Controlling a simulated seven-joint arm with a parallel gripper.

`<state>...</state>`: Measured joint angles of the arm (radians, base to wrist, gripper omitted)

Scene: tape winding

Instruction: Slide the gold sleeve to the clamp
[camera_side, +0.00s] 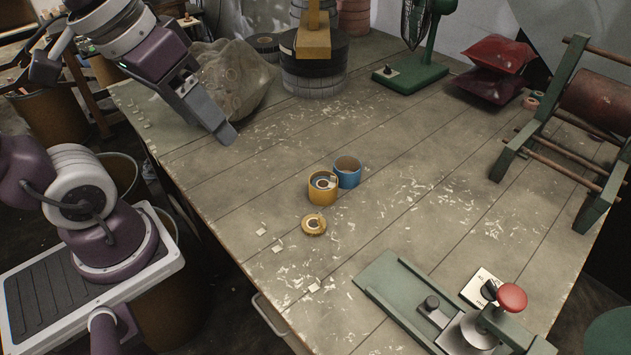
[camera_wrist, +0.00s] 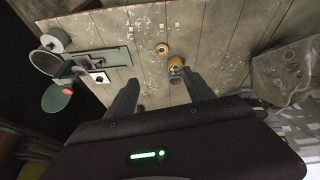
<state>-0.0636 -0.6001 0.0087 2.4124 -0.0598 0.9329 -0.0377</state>
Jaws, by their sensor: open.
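The gold sleeve (camera_side: 322,195), a short upright cylinder with a pale ring-shaped piece inside its mouth, stands mid-table. In the wrist view it shows as a small gold shape (camera_wrist: 174,63) by the right fingertip. The clamp (camera_side: 480,325), with a green base plate and red knob, is at the front right of the table; in the wrist view it is at the left (camera_wrist: 104,60). My gripper (camera_side: 228,137) is open and empty above the table's left part, well apart from the sleeve. Its two fingers (camera_wrist: 160,82) are spread in the wrist view.
A blue sleeve (camera_side: 348,174) stands close behind the gold one. A flat gold ring (camera_side: 314,225) lies in front. The middle is mostly clear.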

